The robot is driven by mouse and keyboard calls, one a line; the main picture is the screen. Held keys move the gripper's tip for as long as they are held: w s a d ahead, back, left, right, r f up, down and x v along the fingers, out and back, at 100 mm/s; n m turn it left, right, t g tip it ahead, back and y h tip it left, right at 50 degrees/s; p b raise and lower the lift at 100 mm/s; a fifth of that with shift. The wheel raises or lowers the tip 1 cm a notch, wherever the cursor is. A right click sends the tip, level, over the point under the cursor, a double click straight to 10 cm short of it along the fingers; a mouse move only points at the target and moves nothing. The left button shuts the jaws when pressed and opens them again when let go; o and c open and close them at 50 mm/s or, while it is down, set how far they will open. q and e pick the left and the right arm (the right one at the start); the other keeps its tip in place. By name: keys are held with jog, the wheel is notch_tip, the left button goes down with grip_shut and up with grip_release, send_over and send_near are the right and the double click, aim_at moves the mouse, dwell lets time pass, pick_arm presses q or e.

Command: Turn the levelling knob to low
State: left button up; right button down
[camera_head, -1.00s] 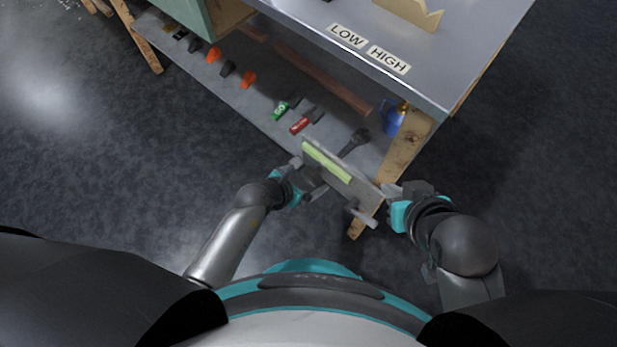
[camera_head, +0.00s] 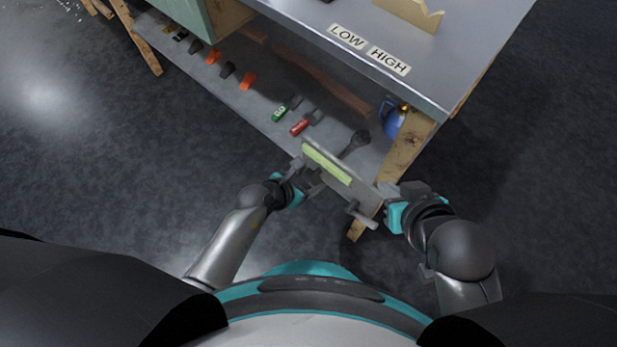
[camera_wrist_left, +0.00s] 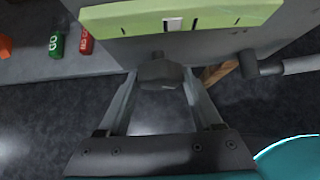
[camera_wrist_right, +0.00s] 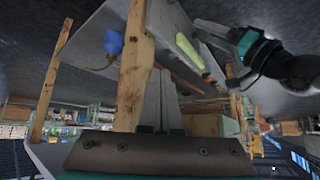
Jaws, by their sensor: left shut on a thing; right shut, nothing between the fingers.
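The levelling knob (camera_wrist_left: 160,72) is a small grey block on a short stem, under the front of a grey plate (camera_head: 366,197) with a pale green strip (camera_head: 327,163). My left gripper (camera_wrist_left: 160,85) is shut on the knob, with one finger on each side of it. In the head view my left gripper (camera_head: 306,180) is at the left of the plate and the knob is hard to make out. My right gripper (camera_head: 384,190) is shut and empty near the plate's right end. Its closed fingers show in the right wrist view (camera_wrist_right: 160,95).
LOW (camera_head: 347,37) and HIGH (camera_head: 389,60) labels lie on the bench top (camera_head: 465,50). The lower shelf holds green (camera_head: 279,113) and red (camera_head: 300,127) pieces and a dark tool (camera_head: 355,143). A wooden leg (camera_head: 408,147) stands near my right gripper. A grey bar (camera_wrist_left: 290,66) sticks out right of the knob.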

pick_arm(q)
jog(key=c, duration=0.4)
jog(key=shift+a, duration=0.1)
